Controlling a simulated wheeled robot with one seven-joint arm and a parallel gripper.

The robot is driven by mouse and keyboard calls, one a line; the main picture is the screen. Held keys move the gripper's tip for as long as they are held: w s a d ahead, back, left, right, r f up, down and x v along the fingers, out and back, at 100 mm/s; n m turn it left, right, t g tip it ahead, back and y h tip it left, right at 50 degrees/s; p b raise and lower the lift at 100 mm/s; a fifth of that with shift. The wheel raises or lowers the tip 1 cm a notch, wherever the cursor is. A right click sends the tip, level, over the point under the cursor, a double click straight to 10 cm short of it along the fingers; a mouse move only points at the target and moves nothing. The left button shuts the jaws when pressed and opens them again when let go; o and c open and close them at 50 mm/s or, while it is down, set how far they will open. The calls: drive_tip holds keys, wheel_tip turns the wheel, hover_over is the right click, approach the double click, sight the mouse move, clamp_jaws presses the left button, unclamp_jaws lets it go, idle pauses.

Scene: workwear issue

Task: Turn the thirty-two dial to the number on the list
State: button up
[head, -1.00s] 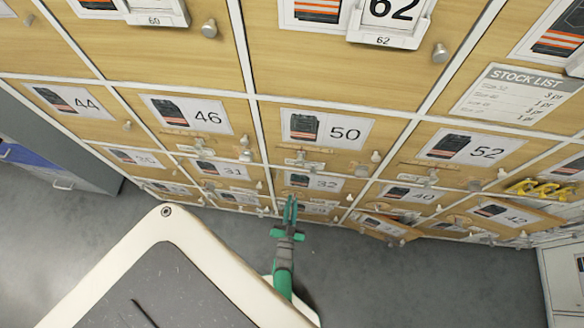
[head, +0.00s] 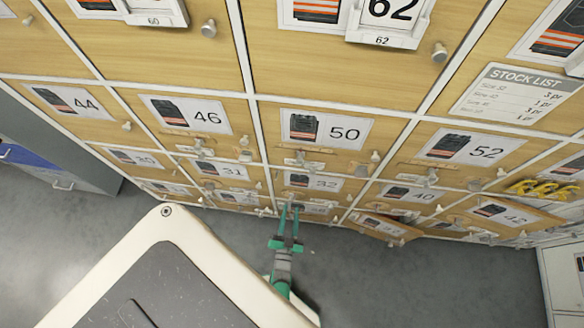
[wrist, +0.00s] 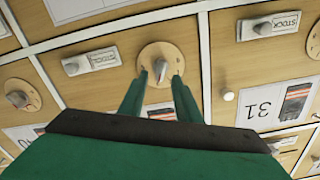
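The thirty-two door (head: 313,183) is in a low row of the locker wall in the head view; its number card is partly readable. In the wrist view, which is upside down, a round wooden dial (wrist: 178,52) with a grey knob (wrist: 159,68) sits on the door beside thirty-one. My gripper (head: 290,206) has its two green fingers apart in both views. In the wrist view the fingertips (wrist: 160,79) lie on either side of the knob; I cannot tell if they touch it. The stock list (head: 512,94) hangs upper right; its size numbers are too blurred to read surely.
A STOCK slider (wrist: 92,62) is close beside the dial. The thirty-one card (wrist: 272,107) and a white door knob (wrist: 228,96) are on the neighbouring door. One low door (head: 385,228) at right stands ajar. Yellow items (head: 545,190) sit at far right. Grey floor is clear.

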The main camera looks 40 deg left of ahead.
drive_tip(key=v, duration=0.6)
drive_tip(key=shift+s, duration=0.3)
drive_tip(key=shift+d, duration=0.1)
drive_tip(key=s+d+r+h, duration=0.2)
drive_tip(key=d+r, duration=0.4)
drive_tip(key=r, duration=0.7)
drive_tip(key=s+d+r+m+h, duration=0.1)
drive_tip(key=d+r+h, duration=0.3)
drive_tip(key=r, duration=0.9)
drive_tip(key=s+d+r+m+h, duration=0.1)
drive_tip(key=s+d+r+h, duration=0.2)
drive_tip(key=d+r, duration=0.5)
wheel_tip(320, 180, up, 5)
drive_tip(key=shift+s+r+h, duration=0.15)
drive_tip(key=shift+s+h, duration=0.1)
drive_tip(key=shift+h, duration=0.05)
drive_tip(key=shift+w+a, duration=0.1)
drive_tip(key=shift+a, duration=0.05)
